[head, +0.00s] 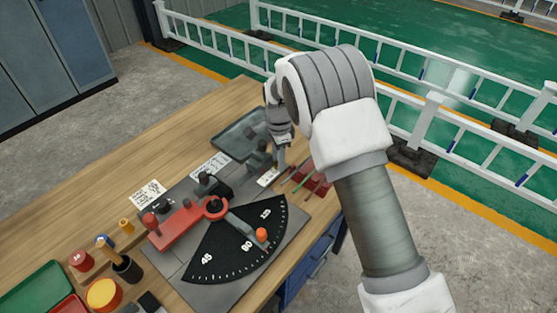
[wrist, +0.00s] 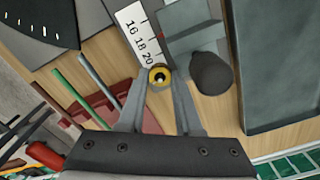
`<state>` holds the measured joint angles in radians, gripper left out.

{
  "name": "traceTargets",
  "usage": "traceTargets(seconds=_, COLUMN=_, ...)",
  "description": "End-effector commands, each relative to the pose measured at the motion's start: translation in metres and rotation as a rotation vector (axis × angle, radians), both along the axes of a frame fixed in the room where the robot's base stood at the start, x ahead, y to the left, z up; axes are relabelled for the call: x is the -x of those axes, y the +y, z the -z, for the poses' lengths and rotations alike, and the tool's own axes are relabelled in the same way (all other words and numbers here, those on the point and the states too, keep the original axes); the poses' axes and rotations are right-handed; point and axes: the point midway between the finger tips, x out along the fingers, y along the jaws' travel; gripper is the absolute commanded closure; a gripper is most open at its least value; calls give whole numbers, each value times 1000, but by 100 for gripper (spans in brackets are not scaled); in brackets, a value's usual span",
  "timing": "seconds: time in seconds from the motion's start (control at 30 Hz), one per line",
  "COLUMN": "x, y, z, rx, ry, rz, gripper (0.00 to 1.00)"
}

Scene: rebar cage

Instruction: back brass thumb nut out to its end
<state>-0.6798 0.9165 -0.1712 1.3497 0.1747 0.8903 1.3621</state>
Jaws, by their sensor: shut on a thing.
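The brass thumb nut (wrist: 159,76) is a yellow ring with a dark centre and a small pale tip in it. It sits between the fingertips of my gripper (wrist: 159,82) in the wrist view, with a finger against each side. A grey block (wrist: 193,30) and a dark round knob (wrist: 211,73) are beside it on the right. In the head view my gripper (head: 281,162) points down at the far end of the grey bench fixture, and the nut is hidden there. How far along its thread the nut sits cannot be told.
A white scale strip (wrist: 138,32) marked 16, 18, 20 lies by the nut. A red rack (head: 312,182) holds green and grey rods. A grey tray (head: 232,137) lies behind. A black angle dial (head: 240,245) with a red arm (head: 176,227) is nearer.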

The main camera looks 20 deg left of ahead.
Motion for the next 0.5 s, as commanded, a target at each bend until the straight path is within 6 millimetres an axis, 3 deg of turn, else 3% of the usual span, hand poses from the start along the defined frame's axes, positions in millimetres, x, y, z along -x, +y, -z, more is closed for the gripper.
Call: traceTargets(seconds=0.5, x=0, y=1, z=-1, rx=-1, ry=0, rz=-41, gripper=100)
